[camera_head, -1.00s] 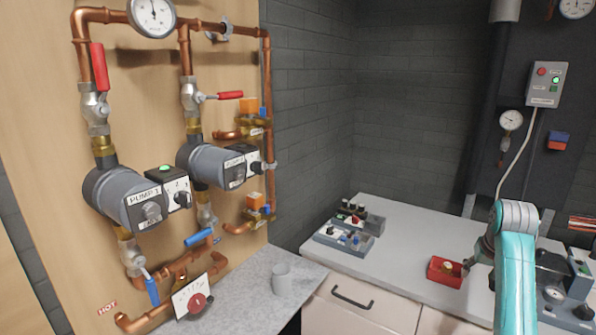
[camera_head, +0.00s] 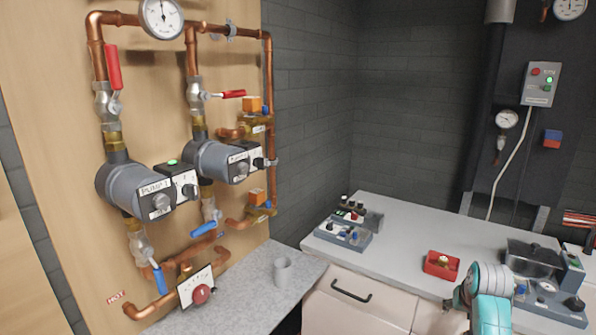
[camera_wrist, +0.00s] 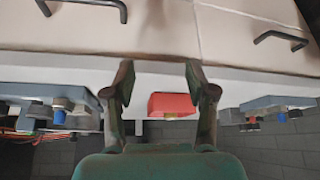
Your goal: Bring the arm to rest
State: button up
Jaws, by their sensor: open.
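My gripper (camera_wrist: 160,85) is open and empty in the wrist view, its two fingers spread apart. Beyond the fingertips the wrist view shows the drawer fronts, the white worktop's edge and a red box (camera_wrist: 172,105). In the head view my turquoise arm (camera_head: 490,300) is at the lower right, in front of the worktop (camera_head: 400,235). The fingers are hidden there behind the arm. The red box (camera_head: 441,265) sits on the worktop just left of and behind the arm, with a small brass-coloured part in it.
A grey parts tray (camera_head: 343,235) lies on the worktop's left. A dark bin (camera_head: 533,258) and another tray (camera_head: 553,303) stand right of my arm. A grey mug (camera_head: 283,271) stands on the counter below the pump pipework (camera_head: 150,190). The worktop's middle is clear.

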jog(key=s+a+f+n+t, duration=0.1)
jog(key=s+a+f+t, duration=0.1)
jog(key=s+a+f, duration=0.55)
jog(key=s+a+f+t, duration=0.1)
jog(key=s+a+f, duration=0.4)
jog(key=s+f, duration=0.6)
jog(key=s+a+f+n+t, duration=0.1)
jog(key=s+a+f+t, duration=0.15)
jog(key=s+a, duration=0.4)
jog(key=s+a+r+n+t+y, duration=0.1)
jog(key=s+a+r, duration=0.1)
jog(key=s, duration=0.8)
jog(key=s+a+r+t, duration=0.1)
jog(key=s+r, duration=0.2)
jog(key=s, duration=0.7)
jog(key=s+a+r+n+t+y, duration=0.1)
jog(key=s+a+r+t, duration=0.1)
jog(key=s+r, duration=0.9)
jog(key=shift+s+a+r, duration=0.2)
jog(key=shift+s+r, duration=0.15)
jog(key=shift+r, duration=1)
